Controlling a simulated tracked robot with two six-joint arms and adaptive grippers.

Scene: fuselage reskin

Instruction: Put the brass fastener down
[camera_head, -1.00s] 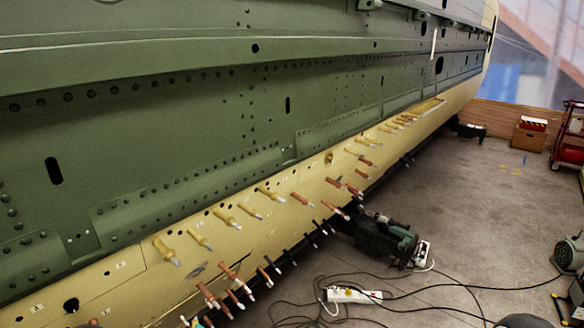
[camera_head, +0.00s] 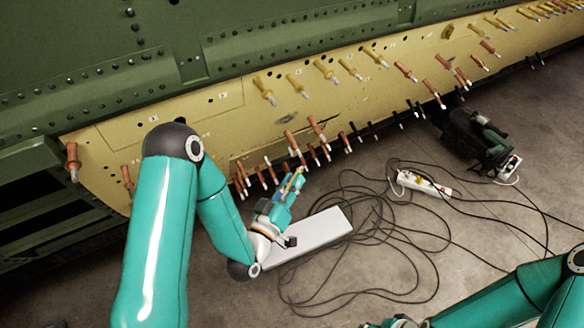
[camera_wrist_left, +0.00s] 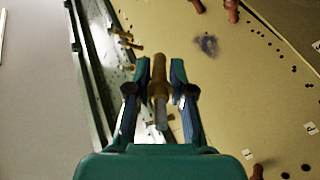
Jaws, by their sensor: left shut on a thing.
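My left gripper (camera_head: 292,183) is shut on a brass fastener (camera_head: 296,179), held just in front of the lower edge of the cream skin panel (camera_head: 215,125). In the left wrist view the brass fastener (camera_wrist_left: 159,72) stands between the two fingers of my left gripper (camera_wrist_left: 160,82), its grey tip toward the palm. Other brass fasteners (camera_head: 264,91) stick out of the panel in a row. My right arm comes in at the lower right; only a sliver of its hand end shows at the bottom edge, and its fingers are hidden.
A white flat tray (camera_head: 322,232) lies below and right of the left gripper. Copper-coloured fasteners (camera_head: 318,130) and dark ones (camera_head: 370,129) project from the panel close by. Looped black cables, a power strip (camera_head: 424,184) and a dark green machine (camera_head: 475,140) are on the floor.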

